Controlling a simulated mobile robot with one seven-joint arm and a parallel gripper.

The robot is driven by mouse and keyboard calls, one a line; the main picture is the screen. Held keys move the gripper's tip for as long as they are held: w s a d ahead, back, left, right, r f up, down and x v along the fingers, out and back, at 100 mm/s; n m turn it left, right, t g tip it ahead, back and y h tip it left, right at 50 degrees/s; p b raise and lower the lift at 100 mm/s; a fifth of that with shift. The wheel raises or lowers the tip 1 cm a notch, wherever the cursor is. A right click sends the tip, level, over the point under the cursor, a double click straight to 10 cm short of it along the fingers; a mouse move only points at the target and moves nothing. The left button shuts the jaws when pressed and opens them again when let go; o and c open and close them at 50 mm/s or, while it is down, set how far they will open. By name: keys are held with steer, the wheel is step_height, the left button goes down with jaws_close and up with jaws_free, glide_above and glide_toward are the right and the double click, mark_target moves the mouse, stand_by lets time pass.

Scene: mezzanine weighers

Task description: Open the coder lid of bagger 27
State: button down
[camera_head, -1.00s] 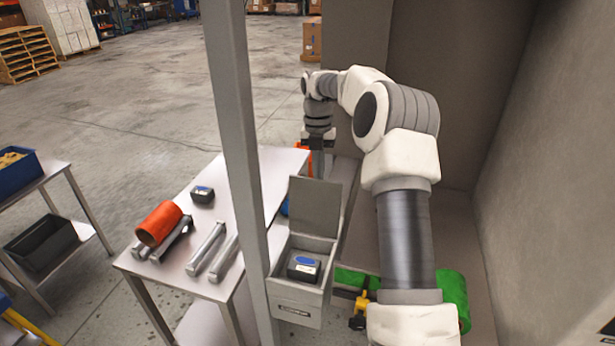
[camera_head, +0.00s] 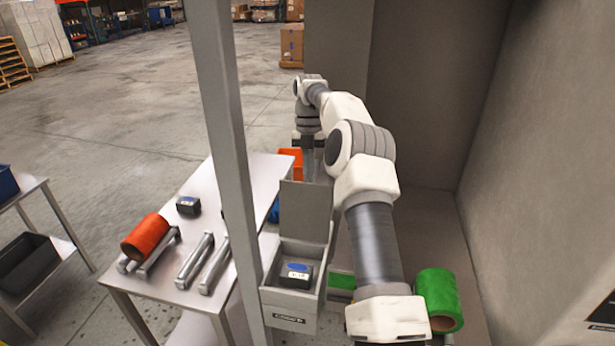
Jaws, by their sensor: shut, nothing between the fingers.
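A grey box-shaped coder housing (camera_head: 290,309) stands just right of the grey post, with a small label on its front. Its lid (camera_head: 305,212) stands upright at the back, so the box is open. Inside lies a dark cassette with a blue and white top (camera_head: 296,272). I cannot read a bagger number. My gripper (camera_head: 308,172) points down behind the raised lid, apart from it as far as I can tell. Its fingers are close together with nothing seen between them; their tips are partly hidden.
A grey post (camera_head: 232,150) rises left of the box. A steel table (camera_head: 150,280) holds an orange roll (camera_head: 151,237), metal rails and a dark cassette (camera_head: 188,206). A green roll (camera_head: 440,298) is at lower right, near a wall (camera_head: 540,170). An orange thing (camera_head: 290,157) is beside my gripper.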

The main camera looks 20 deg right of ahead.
steer(key=shift+w+d+f, duration=0.1)
steer(key=shift+d+f, duration=0.35)
steer(key=shift+f, duration=0.2)
step_height(320, 180, up, 5)
steer(key=shift+a+b, duration=0.1)
steer(key=shift+b, duration=0.25)
steer(key=s+d+r+b, duration=0.2)
steer(key=s+d+r, duration=0.5)
steer(key=s, duration=0.2)
steer(key=s+a+r+m+t+h+b, duration=0.1)
steer(key=s+a+r+m+t+h, duration=0.2)
steer(key=a+m, duration=0.4)
steer(key=s+a+r+m+t+b, duration=0.15)
steer(key=s+a+m, duration=0.3)
steer(key=a, duration=0.45)
steer(key=s+a+f+m+t+b, duration=0.1)
steer(key=s+a+f+m+t, duration=0.1)
steer(key=s+f+m, duration=0.3)
steer(key=s+a+f+m+t+y+b, duration=0.1)
steer(key=s+a+f+m, duration=0.3)
steer(key=s+m, duration=0.9)
steer(key=shift+a+f+t+y, duration=0.3)
steer(key=shift+a+f+t, duration=0.05)
steer(key=shift+a+t, duration=0.35)
steer(key=shift+a, duration=0.2)
